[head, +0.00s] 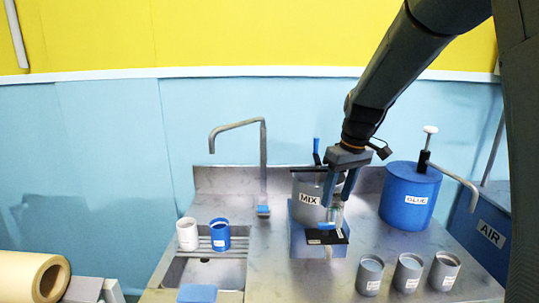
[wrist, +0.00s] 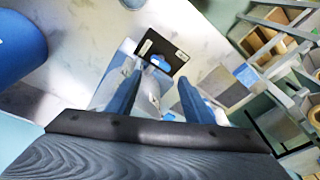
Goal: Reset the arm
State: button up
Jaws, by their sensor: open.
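My arm reaches in from the upper right in the head view. My gripper (head: 337,200) points down in front of the grey container labelled MIX (head: 306,198), with its two blue fingers apart. In the wrist view my gripper (wrist: 160,82) also shows spread fingers, with nothing visibly clamped between them. Just below the fingertips is a black flat plate (head: 316,239), which appears in the wrist view as a dark square (wrist: 152,41) with a blue patch. A small pale piece stands at the plate under the fingers; I cannot tell whether the fingers touch it.
A blue GLUE pot (head: 408,190) with a pump stands right of my gripper. Several grey cups stand at the front, including one cup (head: 369,276). A tap (head: 262,165) rises behind the sink, where a white cup (head: 187,234) and blue cup (head: 220,236) stand.

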jog(key=s+f+m+b, duration=0.2)
jog(key=s+f, duration=0.5)
jog(key=s, duration=0.4)
jog(key=s+f+m+h+b, duration=0.1)
jog(key=s+f+m+b, duration=0.1)
jog(key=s+f, duration=0.6)
jog(key=s+m, duration=0.1)
jog(key=s, duration=0.2)
jog(key=shift+d+m, duration=0.3)
jog(key=shift+d, duration=0.1)
